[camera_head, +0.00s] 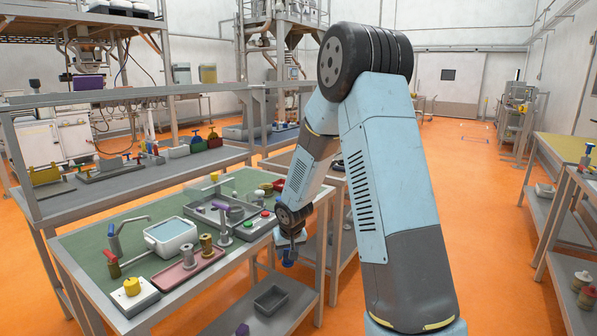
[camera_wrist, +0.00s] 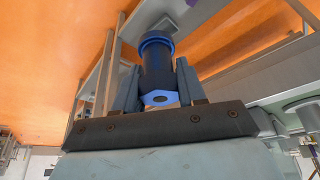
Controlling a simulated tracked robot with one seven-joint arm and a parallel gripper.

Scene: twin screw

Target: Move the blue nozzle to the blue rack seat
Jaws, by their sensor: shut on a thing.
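The blue nozzle (camera_wrist: 158,62) is a dark blue cylinder with a brighter blue ring and a blue hexagonal end. My gripper (camera_wrist: 157,80) is shut on it, with one grey finger on each side. In the head view the nozzle (camera_head: 289,257) shows small and blue below my wrist. My gripper (camera_head: 290,246) is there at the right edge of the green-topped bench, above the lower shelf's level. The fingers are too small there to make out. I cannot clearly pick out the blue rack seat in either view.
The green-topped bench (camera_head: 85,240) holds a pink tray (camera_head: 165,281) with metal cylinders, a white bin (camera_head: 172,250), a grey tray and a button box (camera_head: 256,227). A dark tray (camera_head: 271,300) lies on the lower shelf.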

